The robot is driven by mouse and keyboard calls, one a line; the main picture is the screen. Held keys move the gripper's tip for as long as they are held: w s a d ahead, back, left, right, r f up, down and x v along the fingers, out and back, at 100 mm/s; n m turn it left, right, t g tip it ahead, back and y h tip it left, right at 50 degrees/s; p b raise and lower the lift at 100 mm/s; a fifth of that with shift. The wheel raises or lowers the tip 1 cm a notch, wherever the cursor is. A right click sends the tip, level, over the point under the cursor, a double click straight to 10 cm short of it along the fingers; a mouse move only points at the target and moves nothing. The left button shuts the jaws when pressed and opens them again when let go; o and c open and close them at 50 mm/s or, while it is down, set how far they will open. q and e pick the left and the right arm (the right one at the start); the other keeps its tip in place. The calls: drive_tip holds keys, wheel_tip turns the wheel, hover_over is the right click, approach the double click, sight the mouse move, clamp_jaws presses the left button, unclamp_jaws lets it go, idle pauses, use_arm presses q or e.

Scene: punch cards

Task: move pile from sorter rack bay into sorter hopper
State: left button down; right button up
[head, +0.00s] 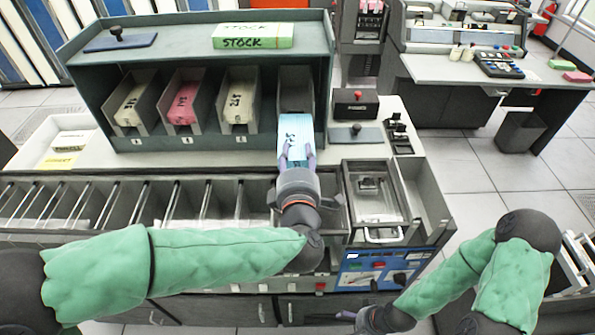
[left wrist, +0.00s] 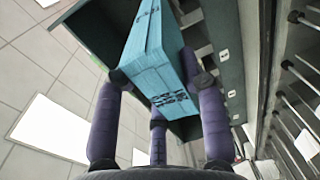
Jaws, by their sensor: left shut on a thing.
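A light-blue pile of cards (head: 292,132) with dark writing juts from the front of the rightmost rack bay (head: 296,92). My left gripper (head: 297,158) is shut on its near end. In the left wrist view the blue pile (left wrist: 152,55) sits between the purple fingers (left wrist: 160,95), its far end by the dark green rack wall. Whether it still touches the bay floor is unclear. An open metal-rimmed box (head: 351,207), seemingly the sorter hopper, is right of my left gripper, with a small block inside. My right gripper (head: 352,316) is low in front of the sorter; its fingertips are unclear.
The other bays hold a cream pile (head: 131,105), a pink pile (head: 184,103) and another cream pile (head: 238,102). A green STOCK box (head: 252,36) tops the rack. Slotted sorter pockets (head: 120,205) run below. A black box with a red knob (head: 355,104) stands right.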

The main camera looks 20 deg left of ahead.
sight(298, 163)
use_arm(q)
drive_tip(key=p+v, duration=0.1)
drive_tip(key=v, duration=0.3)
drive_tip(key=shift+s, duration=0.1)
drive_tip(key=shift+s+d+f+p, duration=0.15)
drive_tip(key=shift+s+p, duration=0.2)
drive_tip(key=shift+s, duration=0.3)
drive_tip(key=shift+f+b, duration=0.1)
drive_tip(key=shift+b, duration=0.5)
drive_tip(key=shift+t+b, duration=0.6)
drive_tip(key=shift+b, duration=0.4)
drive_tip(key=shift+d, duration=0.1)
